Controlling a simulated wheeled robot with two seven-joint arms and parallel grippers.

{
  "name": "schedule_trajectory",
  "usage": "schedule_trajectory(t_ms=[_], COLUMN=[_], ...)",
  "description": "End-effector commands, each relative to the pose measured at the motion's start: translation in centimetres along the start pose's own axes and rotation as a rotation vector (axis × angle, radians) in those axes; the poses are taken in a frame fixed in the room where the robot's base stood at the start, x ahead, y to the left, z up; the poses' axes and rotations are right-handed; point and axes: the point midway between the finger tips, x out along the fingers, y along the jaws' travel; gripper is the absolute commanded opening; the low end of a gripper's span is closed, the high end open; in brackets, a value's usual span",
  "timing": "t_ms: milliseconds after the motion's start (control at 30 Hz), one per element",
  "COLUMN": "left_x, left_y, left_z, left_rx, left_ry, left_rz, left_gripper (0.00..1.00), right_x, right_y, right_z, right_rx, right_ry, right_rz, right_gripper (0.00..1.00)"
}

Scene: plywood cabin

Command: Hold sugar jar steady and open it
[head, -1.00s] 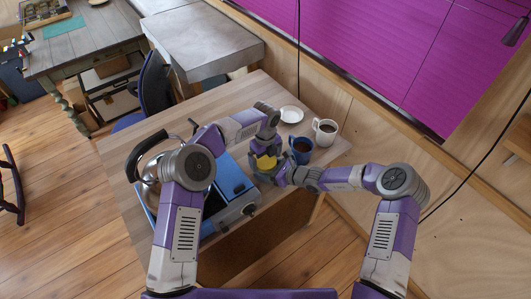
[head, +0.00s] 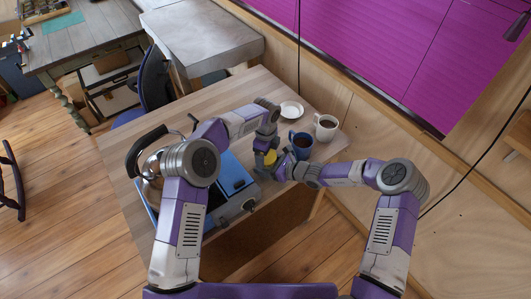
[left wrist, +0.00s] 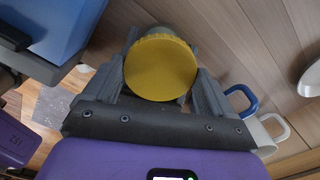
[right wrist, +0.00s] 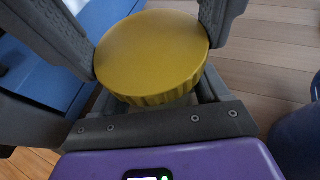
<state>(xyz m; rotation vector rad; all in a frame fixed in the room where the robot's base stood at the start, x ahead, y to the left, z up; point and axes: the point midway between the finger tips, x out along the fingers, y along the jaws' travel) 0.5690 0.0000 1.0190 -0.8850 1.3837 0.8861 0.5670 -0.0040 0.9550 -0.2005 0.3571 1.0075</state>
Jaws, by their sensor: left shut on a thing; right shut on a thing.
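The sugar jar's round yellow lid (head: 270,158) shows between my two grippers near the table's front right edge. My left gripper (head: 264,150) is shut at the lid; in the left wrist view the lid (left wrist: 160,63) faces the camera between its grey fingers. My right gripper (head: 284,169) is shut lower down at the jar. In the right wrist view the lid (right wrist: 150,55) shows its top and ridged rim, with grey fingers to both sides. The jar's body is mostly hidden under the lid and behind fingers. I cannot tell whether the lid is apart from the jar.
A blue mug (head: 301,145) stands close right of my grippers, with a white mug (head: 325,127) beyond it. A white saucer (head: 291,110) lies behind. A blue stove (head: 232,185) with a kettle (head: 150,163) stands to the left. The table's back left is clear.

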Motion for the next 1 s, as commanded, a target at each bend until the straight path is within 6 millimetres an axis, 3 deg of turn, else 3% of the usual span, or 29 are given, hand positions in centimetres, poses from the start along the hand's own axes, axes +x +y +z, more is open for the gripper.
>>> schedule_trajectory(t_ms=[100, 233, 600, 633, 700, 1000], left_x=[-0.08, -0.09, -0.1, -0.1, -0.1, -0.47], left_y=[-0.02, -0.01, -0.01, -0.01, -0.01, -0.05], left_z=[-0.05, -0.04, -0.07, -0.07, -0.06, -0.02], left_rx=[-0.199, -0.335, -0.378, -0.378, -0.378, -0.377], left_ry=[-0.001, -0.001, 0.001, 0.001, 0.001, 0.001], left_rz=[-0.001, -0.001, 0.0, 0.0, -0.001, -0.002], left_gripper=[0.48, 0.48, 0.48, 0.9, 1.0, 1.0], right_x=[-0.01, -0.01, -0.01, -0.01, -0.01, -0.01], right_y=[-0.04, -0.04, -0.04, -0.04, -0.04, -0.03], right_z=[0.01, 0.01, 0.01, 0.01, 0.0, 0.01], right_rx=[0.0, 0.0, 0.0, 0.0, 0.0, 0.0], right_ry=[0.0, 0.0, 0.0, 0.0, 0.0, 0.0], right_rz=[-0.001, -0.001, -0.001, -0.001, -0.001, -0.001], right_gripper=[0.0, 0.0, 0.0, 0.0, 0.0, 0.0])
